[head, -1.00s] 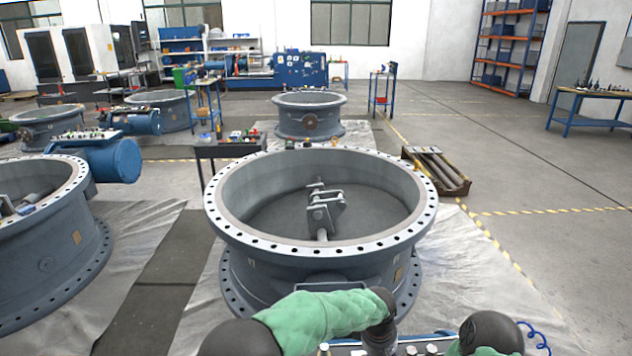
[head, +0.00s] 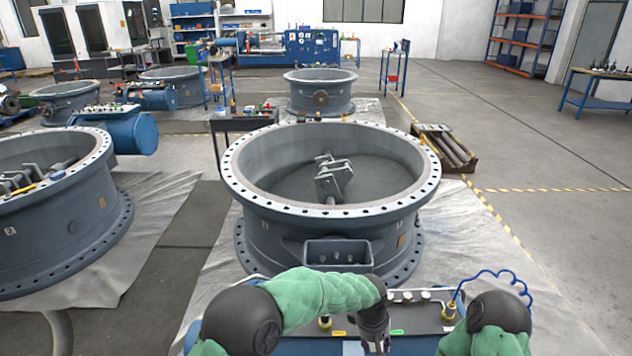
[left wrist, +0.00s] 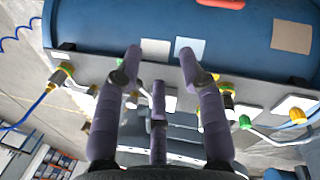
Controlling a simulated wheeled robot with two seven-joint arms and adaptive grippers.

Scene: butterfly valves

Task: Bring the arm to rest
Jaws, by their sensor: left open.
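My left gripper (left wrist: 160,75) shows in the left wrist view with its purple fingers spread apart and nothing between them. Beyond the fingers is a blue cylinder (left wrist: 110,22) with a grey plate carrying valves and fittings. In the head view my left arm, in a green sleeve, is bent across the lower middle. Its gripper end (head: 376,338) points down over the panel at the bottom edge, and the fingers are cut off there. My right arm shows only as a dark joint and green sleeve at the lower right; its gripper is out of view.
A large grey valve body (head: 330,222) stands just ahead, its bolted rim close beyond my left arm. Another valve body (head: 50,225) stands at the left. A panel with fittings (head: 420,312) lies under my arms. A crate of bars (head: 445,148) sits right of the valve; the floor farther right is clear.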

